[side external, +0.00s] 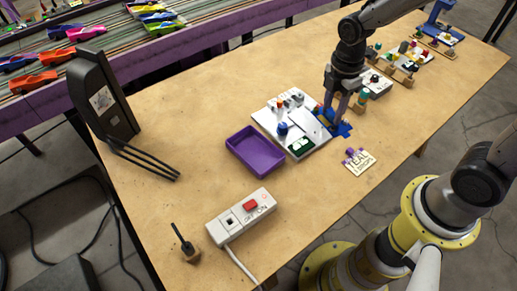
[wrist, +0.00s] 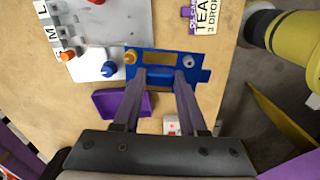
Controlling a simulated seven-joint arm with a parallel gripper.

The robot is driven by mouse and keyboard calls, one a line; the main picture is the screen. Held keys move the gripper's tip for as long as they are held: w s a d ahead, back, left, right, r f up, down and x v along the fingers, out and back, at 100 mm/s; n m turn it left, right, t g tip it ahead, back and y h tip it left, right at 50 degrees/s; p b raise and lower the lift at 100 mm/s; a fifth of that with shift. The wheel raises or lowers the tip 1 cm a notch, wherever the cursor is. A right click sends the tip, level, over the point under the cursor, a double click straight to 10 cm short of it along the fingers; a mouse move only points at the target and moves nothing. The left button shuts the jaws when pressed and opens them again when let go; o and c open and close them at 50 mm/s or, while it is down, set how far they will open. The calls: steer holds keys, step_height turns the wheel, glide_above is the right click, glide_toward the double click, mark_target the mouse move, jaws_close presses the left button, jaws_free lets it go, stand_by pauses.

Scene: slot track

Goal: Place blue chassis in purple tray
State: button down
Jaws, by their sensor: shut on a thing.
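The blue chassis (side external: 342,129) is a flat blue plate with notched edges, at the right side of the white board in the side view. My gripper (side external: 335,112) points down and is shut on it. In the wrist view the chassis (wrist: 200,73) lies across the fingertips (wrist: 160,74), with a yellow part and a grey round part on it. I cannot tell whether it touches the surface below. The purple tray (side external: 256,152) sits on the table left of my gripper and looks empty. It also shows, partly hidden by a finger, in the wrist view (wrist: 107,103).
A white board (side external: 268,118) with small parts lies beside the tray. A white power strip (side external: 240,217), a "TEAM" card (side external: 360,163) and a black stand with prongs (side external: 103,95) are on the table. Kits with small parts (side external: 405,58) stand behind my gripper.

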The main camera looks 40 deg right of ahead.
steer(key=a+n, duration=0.2)
steer(key=a, duration=0.8)
glide_above(252, 150)
steer(key=f, duration=1)
steer(key=shift+s+d, duration=0.1)
steer(key=shift+s, duration=0.2)
steer(key=shift+w+f, duration=0.15)
steer(key=shift+f, duration=0.1)
steer(key=shift+w+f, duration=0.1)
steer(key=shift+f, duration=1.5)
steer(key=shift+f, duration=0.2)
steer(key=shift+c, duration=2.2)
jaws_free()
steer(key=shift+r, duration=0.15)
